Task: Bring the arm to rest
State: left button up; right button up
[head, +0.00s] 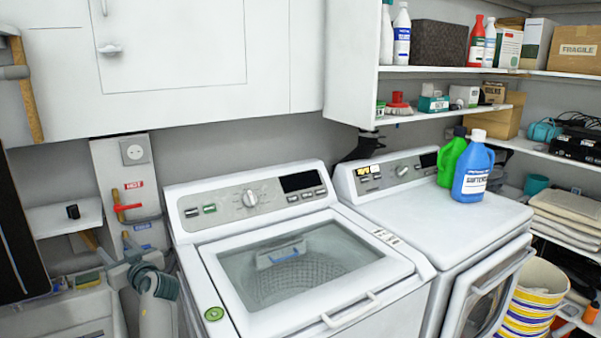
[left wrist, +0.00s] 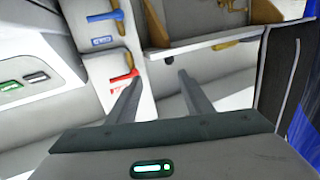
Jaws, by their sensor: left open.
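My left gripper (head: 107,241) is at the lower left of the head view, left of the washing machine, with its teal and grey wrist below it. In the left wrist view the left gripper (left wrist: 158,77) shows two thin grey fingers apart with nothing between them. They point toward the wall with the red-handled valve (left wrist: 124,76) and the blue-handled valve (left wrist: 103,16). I cannot tell how far the fingertips are from that wall. My right gripper is in neither view.
The top-loading washer (head: 258,203) stands right of my left arm, beside a dryer (head: 400,180) with green (head: 452,158) and blue (head: 473,170) bottles on it. White cabinets (head: 170,50) hang above. A small shelf (head: 64,216) is left of the valves. Loaded shelves (head: 560,150) are at right.

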pick_arm(q)
jog(key=d+f+m+h, duration=0.3)
jog(key=d+f+m, duration=0.15)
jog(key=f, duration=0.95)
jog(key=s+d+f+m+g+h, duration=0.15)
jog(key=s+d+f, duration=0.3)
jog(key=f, duration=0.75)
jog(key=s+d+f+m+h, duration=0.25)
jog(key=s+f, duration=0.35)
jog(key=f, duration=0.6)
jog(key=s+d+f+m+g+h, duration=0.1)
jog(key=s+d+f+h, duration=0.3)
jog(key=f, duration=0.7)
jog(key=s+d+f+m+g+h, duration=0.1)
jog(key=s+d+f+g, duration=0.15)
jog(key=s+f, duration=0.9)
jog(key=s+d+f+m+g, duration=0.1)
jog(key=s+d+f, duration=0.3)
jog(key=s+f, duration=0.7)
jog(key=s+d+f+g+h, duration=0.1)
jog(key=s+f, duration=0.1)
jog(key=s, duration=1.5)
jog(key=s+f+g, duration=0.2)
jog(key=s, duration=1.6)
jog(key=shift+d+f+g+h, duration=0.3)
jog(key=shift+d+f+h, duration=0.1)
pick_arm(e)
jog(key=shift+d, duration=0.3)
